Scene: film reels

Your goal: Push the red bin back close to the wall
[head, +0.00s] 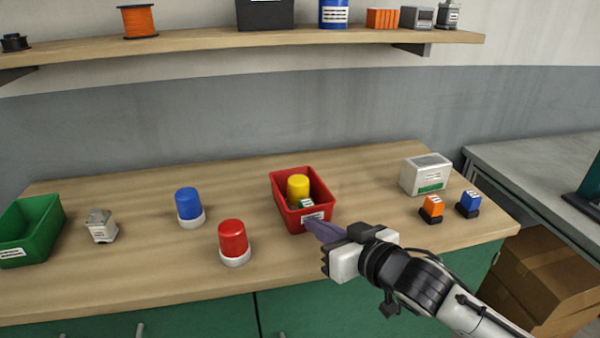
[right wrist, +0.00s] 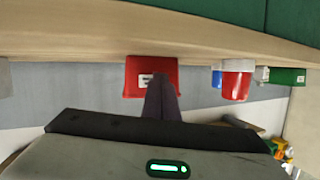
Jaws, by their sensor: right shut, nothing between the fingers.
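The red bin (head: 283,208) stands on the wooden workbench (head: 200,273) near its middle, with bare bench top between it and the wall. It holds a yellow-topped item and a small green and white item. My right gripper (head: 312,228) is shut and empty, its fingertips close to the bin's front right corner. In the right wrist view the fingers (right wrist: 162,92) point at the labelled face of the red bin (right wrist: 137,82); I cannot tell whether they touch it. My left gripper is not in view.
A red beacon (head: 233,241) and a blue beacon (head: 189,206) stand left of the bin. A white box (head: 426,174) and orange (head: 432,209) and blue (head: 468,204) blocks stand right. A green bin (head: 30,230) is far left. A shelf (head: 250,39) overhangs the back.

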